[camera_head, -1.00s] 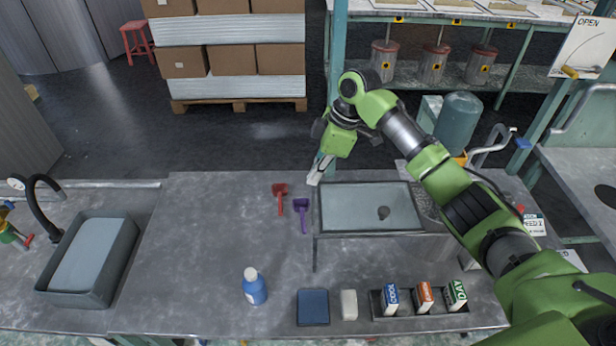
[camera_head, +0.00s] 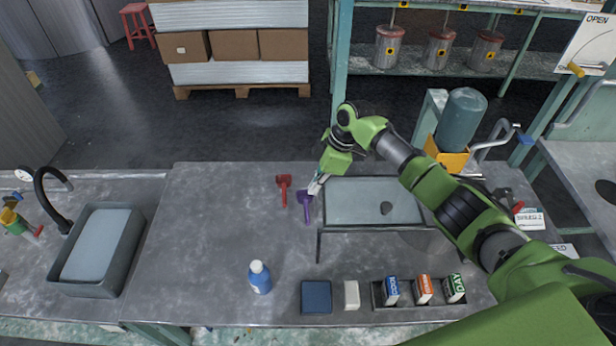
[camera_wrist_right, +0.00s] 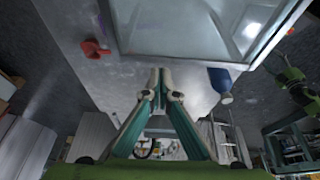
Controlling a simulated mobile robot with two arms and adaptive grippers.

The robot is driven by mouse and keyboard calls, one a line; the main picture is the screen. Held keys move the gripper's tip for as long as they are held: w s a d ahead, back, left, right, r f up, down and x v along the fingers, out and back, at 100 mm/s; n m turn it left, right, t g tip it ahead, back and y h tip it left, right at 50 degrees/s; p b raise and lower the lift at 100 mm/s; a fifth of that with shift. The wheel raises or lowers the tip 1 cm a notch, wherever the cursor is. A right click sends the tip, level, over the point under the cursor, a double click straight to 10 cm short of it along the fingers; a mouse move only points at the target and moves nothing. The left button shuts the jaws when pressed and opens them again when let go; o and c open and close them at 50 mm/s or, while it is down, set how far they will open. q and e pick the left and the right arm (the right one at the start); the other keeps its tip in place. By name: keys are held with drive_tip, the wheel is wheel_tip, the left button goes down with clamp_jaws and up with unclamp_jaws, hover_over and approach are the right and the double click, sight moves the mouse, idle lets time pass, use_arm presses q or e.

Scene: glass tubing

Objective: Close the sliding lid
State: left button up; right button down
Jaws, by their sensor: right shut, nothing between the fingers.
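My right gripper (camera_head: 315,187) is shut and empty, pointing down beside the lid's left edge. In the wrist view the closed fingertips (camera_wrist_right: 157,78) are just short of the panel's edge (camera_wrist_right: 185,58); contact cannot be told. My left gripper is not in view.
A red scoop (camera_head: 284,188) and a purple scoop (camera_head: 306,205) lie left of the lid, the purple one close to my gripper. A blue bottle (camera_head: 260,279), blue box (camera_head: 316,297), white block (camera_head: 351,295) and carton tray (camera_head: 376,296) stand in front. The bench's left-middle is clear.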

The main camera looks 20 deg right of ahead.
sight(403, 191)
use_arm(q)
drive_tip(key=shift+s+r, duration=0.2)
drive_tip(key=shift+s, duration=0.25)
use_arm(e)
drive_tip(key=shift+s+d, duration=0.15)
drive_tip(key=shift+d, duration=0.35)
drive_tip(key=shift+s+d, duration=0.15)
drive_tip(key=shift+d, duration=0.35)
drive_tip(key=s+d, duration=0.1)
drive_tip(key=d, duration=0.2)
drive_tip(key=s+d, duration=0.1)
drive_tip(key=d, duration=0.3)
drive_tip(key=s+d, duration=0.1)
drive_tip(key=d, duration=0.2)
drive_tip(key=shift+d+p, duration=0.15)
drive_tip(key=shift+p, duration=0.2)
drive_tip(key=s+d, duration=0.1)
drive_tip(key=d, duration=0.3)
drive_tip(key=s+d+b, duration=0.1)
drive_tip(key=d, duration=0.3)
drive_tip(key=s+d+b, duration=0.1)
drive_tip(key=d, duration=0.3)
drive_tip(key=shift+s+d, duration=0.2)
drive_tip(key=shift+s, duration=0.05)
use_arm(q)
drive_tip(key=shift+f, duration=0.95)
use_arm(e)
drive_tip(key=shift+d, duration=0.15)
